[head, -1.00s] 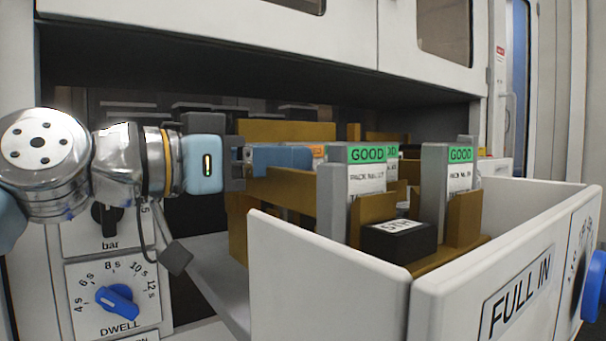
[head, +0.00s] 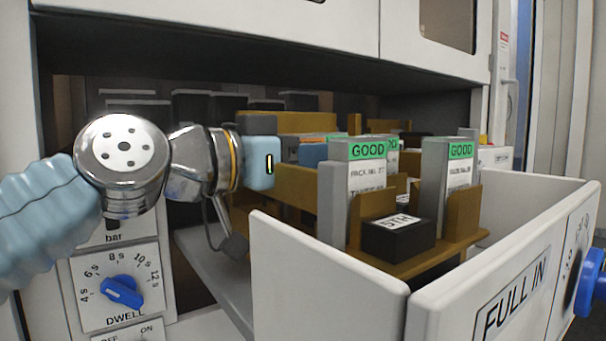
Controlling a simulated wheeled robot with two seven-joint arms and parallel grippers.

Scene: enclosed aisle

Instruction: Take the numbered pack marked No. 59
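An open white drawer (head: 330,262) holds upright grey packs with green GOOD labels. The front pack (head: 367,177) carries a PACK No. line that looks like 27. A second pack (head: 459,172) stands to its right, its number too small to read. A third pack (head: 392,146) shows only partly behind the front one. I cannot tell which is No. 59. My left gripper (head: 303,152) reaches in from the left behind the front pack. Its fingertips are largely hidden, beside a blue piece and an orange label, so its opening and any hold are unclear. My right gripper is out of view.
Brown dividers (head: 462,212) separate the packs, and a black block (head: 398,238) with a white label lies at the drawer's front. The cabinet overhang (head: 250,45) is close above. A DWELL dial (head: 122,291) is at lower left, and a blue knob (head: 590,283) is on the drawer front.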

